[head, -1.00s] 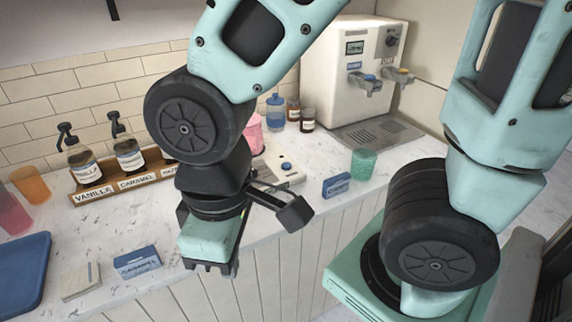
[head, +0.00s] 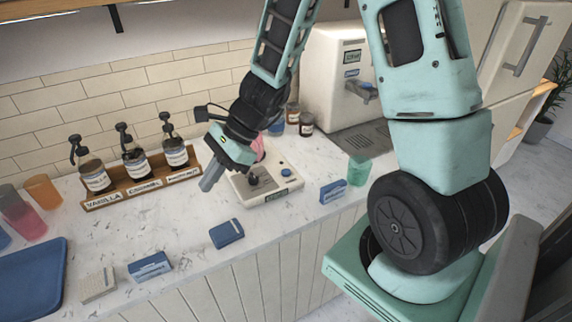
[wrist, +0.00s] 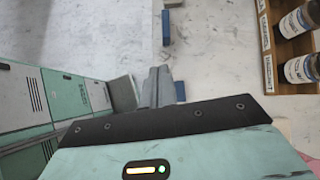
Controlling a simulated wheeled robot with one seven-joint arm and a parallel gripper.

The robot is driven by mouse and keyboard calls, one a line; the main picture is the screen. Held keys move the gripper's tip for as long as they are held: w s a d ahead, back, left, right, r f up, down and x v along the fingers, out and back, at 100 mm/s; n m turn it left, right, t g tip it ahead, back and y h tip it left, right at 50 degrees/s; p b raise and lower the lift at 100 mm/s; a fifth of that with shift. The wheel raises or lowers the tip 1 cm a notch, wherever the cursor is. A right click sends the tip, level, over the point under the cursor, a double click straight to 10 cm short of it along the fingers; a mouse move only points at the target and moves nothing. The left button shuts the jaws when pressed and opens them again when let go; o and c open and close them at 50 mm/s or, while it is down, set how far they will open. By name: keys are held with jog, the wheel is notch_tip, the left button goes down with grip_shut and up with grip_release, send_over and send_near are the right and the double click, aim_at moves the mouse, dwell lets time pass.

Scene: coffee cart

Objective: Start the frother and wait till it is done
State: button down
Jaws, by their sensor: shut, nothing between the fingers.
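The frother appears to be the low white machine (head: 262,193) on the counter, with a dark round part and a blue button (head: 286,172) on top. A pink cup (head: 259,148) shows at its back, mostly hidden behind my arm. My gripper (head: 207,184) is shut and empty, in the air just left of the machine, its fingers pointing down and left. In the wrist view my shut fingers (wrist: 158,84) show over the counter; the frother cannot be made out there. I cannot tell whether the frother is running.
A wooden rack (head: 142,190) of syrup bottles stands left of my gripper. Blue boxes (head: 226,233) lie along the counter's front. A green cup (head: 358,170) stands to the right, before the white coffee machine (head: 325,75). A blue tray (head: 30,278) is at far left.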

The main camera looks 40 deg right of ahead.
jog(key=w+d+m+t+p, duration=0.1)
jog(key=w+d+m+t, duration=0.25)
jog(key=d+m, duration=0.4)
jog(key=m+t+h+p, duration=0.3)
jog(key=m+h+p, duration=0.15)
jog(key=m, duration=1.05)
send_over(289, 172)
jog(key=b, duration=0.1)
notch_tip(289, 172, down, 6)
jog(key=shift+s+f+n, duration=0.1)
jog(key=shift+f+n, duration=0.05)
jog(key=shift+n, duration=0.1)
jog(key=shift+f, duration=0.15)
notch_tip(289, 172, down, 8)
jog(key=b, duration=0.7)
jog(key=shift+f, duration=0.25)
jog(key=shift+f+b, duration=0.4)
